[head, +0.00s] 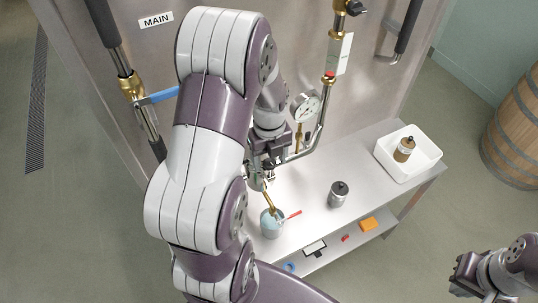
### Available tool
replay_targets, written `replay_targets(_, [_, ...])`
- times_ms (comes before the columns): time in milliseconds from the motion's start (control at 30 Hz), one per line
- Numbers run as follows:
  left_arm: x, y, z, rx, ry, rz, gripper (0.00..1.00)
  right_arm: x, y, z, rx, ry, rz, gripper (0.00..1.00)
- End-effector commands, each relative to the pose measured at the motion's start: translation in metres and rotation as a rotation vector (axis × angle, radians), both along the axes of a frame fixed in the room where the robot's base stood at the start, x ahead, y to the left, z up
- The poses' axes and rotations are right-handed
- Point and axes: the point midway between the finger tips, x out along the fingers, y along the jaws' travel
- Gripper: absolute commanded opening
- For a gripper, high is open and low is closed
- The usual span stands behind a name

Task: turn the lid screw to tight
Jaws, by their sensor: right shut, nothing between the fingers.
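My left gripper (263,178) hangs over the left part of the steel bench, close to the pipework on the vat front. My own arm covers much of it, and I cannot tell whether its fingers are open or shut. My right gripper (458,285) is shut and empty at the lower right, over the floor and away from the bench. The steel vat (290,40) has a label reading MAIN (156,20). I cannot make out a lid screw for certain. A small steel pot (338,196) with a dark knob on top stands upright on the bench.
A pressure gauge (305,107) and pipe are on the vat front. A blue-handled valve (157,96) is at left. A light-blue cup (271,222) stands below my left gripper. A white tub (424,163) holds a brown jar (404,149). A barrel (514,125) stands right.

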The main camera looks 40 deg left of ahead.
Motion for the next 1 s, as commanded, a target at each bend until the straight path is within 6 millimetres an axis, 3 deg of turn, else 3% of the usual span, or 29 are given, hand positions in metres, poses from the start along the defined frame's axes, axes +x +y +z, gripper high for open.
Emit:
replay_targets(267, [0.002,0.001,0.005,0.003,-0.008,0.0,0.63,0.0,0.0,-0.002,0.0,0.0,0.0,0.0])
replay_targets(367, [0.003,0.001,0.02,0.005,-0.011,0.0,0.63,0.0,0.0,-0.01,0.0,0.0,0.0,0.0])
replay_targets(567, [0.002,0.0,0.074,0.005,-0.011,0.0,0.63,0.0,0.0,-0.026,0.0,0.0,0.0,0.0])
replay_targets(600, [0.002,0.0,0.091,0.003,-0.008,0.0,0.63,0.0,0.0,-0.017,0.0,0.001,0.0,0.0])
replay_targets(733, [0.001,-0.001,0.123,0.002,-0.002,0.0,0.63,0.0,0.0,0.003,0.0,0.0,0.0,0.0])
replay_targets(1000, [0.001,-0.001,0.128,0.001,-0.002,0.0,0.63,0.0,0.0,0.008,0.0,0.0,0.0,0.0])
